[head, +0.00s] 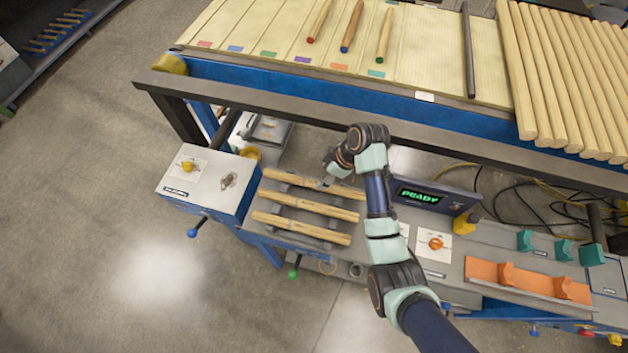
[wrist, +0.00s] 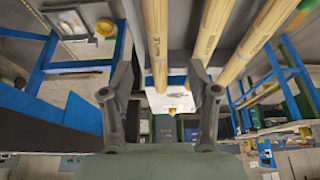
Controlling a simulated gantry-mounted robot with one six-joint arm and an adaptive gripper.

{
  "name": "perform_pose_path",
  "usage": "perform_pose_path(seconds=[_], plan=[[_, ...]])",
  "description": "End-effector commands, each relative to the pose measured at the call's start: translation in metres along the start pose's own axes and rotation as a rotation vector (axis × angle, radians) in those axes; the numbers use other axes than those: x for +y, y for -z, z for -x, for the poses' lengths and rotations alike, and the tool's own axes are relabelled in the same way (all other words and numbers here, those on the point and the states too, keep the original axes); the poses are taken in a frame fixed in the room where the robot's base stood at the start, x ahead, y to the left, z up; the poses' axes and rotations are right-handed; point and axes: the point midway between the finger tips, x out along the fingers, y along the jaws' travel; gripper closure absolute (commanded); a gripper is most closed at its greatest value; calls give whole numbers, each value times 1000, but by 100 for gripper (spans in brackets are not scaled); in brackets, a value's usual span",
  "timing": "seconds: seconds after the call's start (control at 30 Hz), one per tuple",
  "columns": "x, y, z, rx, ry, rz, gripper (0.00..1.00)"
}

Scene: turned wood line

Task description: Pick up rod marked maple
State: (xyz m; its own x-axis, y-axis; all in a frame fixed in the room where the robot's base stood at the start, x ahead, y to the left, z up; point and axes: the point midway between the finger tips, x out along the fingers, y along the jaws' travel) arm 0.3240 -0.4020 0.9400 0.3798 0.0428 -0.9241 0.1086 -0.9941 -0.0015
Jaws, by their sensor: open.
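Three pale wooden rods lie parallel on the grey rack in the head view: an upper rod (head: 290,180), a middle rod (head: 300,206) and a lower rod (head: 300,228). Each has a small dark marking, too small to read, so I cannot tell which is maple. My gripper (head: 331,178) is over the right part of the upper rod, partly hidden by my arm. In the wrist view my gripper (wrist: 162,92) is open and empty. The left rod (wrist: 155,40) lines up between its fingers; the middle rod (wrist: 210,35) and right rod (wrist: 260,40) are to the right.
A bench with a blue rail (head: 330,95) stands behind, carrying three colour-tipped rods and several thick dowels (head: 560,80). A switch box (head: 205,185) is left of the rack. A READY display (head: 420,195) and orange cradles (head: 528,280) are to the right.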

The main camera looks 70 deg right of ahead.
Motion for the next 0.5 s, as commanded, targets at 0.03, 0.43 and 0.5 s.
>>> perform_pose_path(seconds=[0.03,0.43,0.5], plan=[[0,0,-1,0,1,1,40],[1,-1,-37,-1,1,1,40],[3,-3,-50,-2,1,0,40]])
